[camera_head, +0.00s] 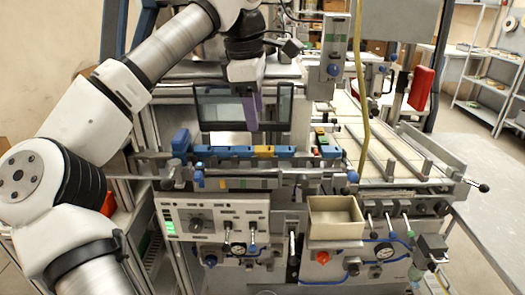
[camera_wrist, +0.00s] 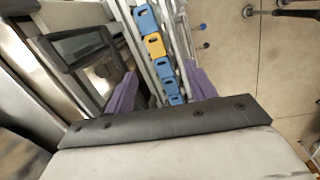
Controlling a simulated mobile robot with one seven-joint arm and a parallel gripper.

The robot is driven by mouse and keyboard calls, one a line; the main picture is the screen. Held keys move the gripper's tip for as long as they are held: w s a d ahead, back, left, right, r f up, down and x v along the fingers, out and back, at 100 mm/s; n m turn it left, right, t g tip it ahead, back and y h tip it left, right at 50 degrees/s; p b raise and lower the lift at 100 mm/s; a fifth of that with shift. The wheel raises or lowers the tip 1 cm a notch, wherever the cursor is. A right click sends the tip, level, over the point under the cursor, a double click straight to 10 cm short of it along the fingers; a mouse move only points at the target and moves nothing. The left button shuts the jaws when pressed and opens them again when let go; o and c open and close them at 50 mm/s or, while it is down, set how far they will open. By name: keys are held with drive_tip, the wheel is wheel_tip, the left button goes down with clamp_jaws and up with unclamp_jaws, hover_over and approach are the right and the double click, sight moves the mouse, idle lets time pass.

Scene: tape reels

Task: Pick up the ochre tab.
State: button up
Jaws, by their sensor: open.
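The ochre tab (camera_head: 263,151) sits in a row of blue tabs (camera_head: 240,152) along a rail on the machine's front. In the wrist view the ochre tab (camera_wrist: 154,46) lies between blue tabs, one (camera_wrist: 146,20) above it and several below it in the picture. My gripper (camera_head: 251,122) hangs above the row, apart from the tabs, in front of a dark window. Its purple fingers (camera_wrist: 163,88) stand wide apart in the wrist view with nothing held. The ochre tab lies beyond the fingertips in that view.
A dark-framed window (camera_head: 212,108) stands close behind my gripper. A blue block (camera_head: 181,141) is at the row's left end, and small coloured tabs (camera_head: 326,146) are at its right. A yellow hose (camera_head: 359,80) hangs at right. An open beige bin (camera_head: 335,228) is below.

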sight(264, 149)
drive_tip(key=shift+w+d+f+p, duration=0.25)
drive_tip(key=shift+d+f+p, duration=0.1)
drive_tip(key=shift+f, duration=1.1)
drive_tip(key=shift+w+d+f+p, duration=0.3)
drive_tip(key=shift+f+p, duration=0.1)
drive_tip(key=shift+f, duration=1.05)
drive_tip(key=shift+w+d+f+p, duration=0.25)
drive_tip(key=shift+f+p, duration=0.1)
drive_tip(key=shift+f, duration=1.1)
drive_tip(key=shift+c, duration=0.4)
drive_tip(key=c, duration=1)
drive_tip(key=shift+c, duration=0.2)
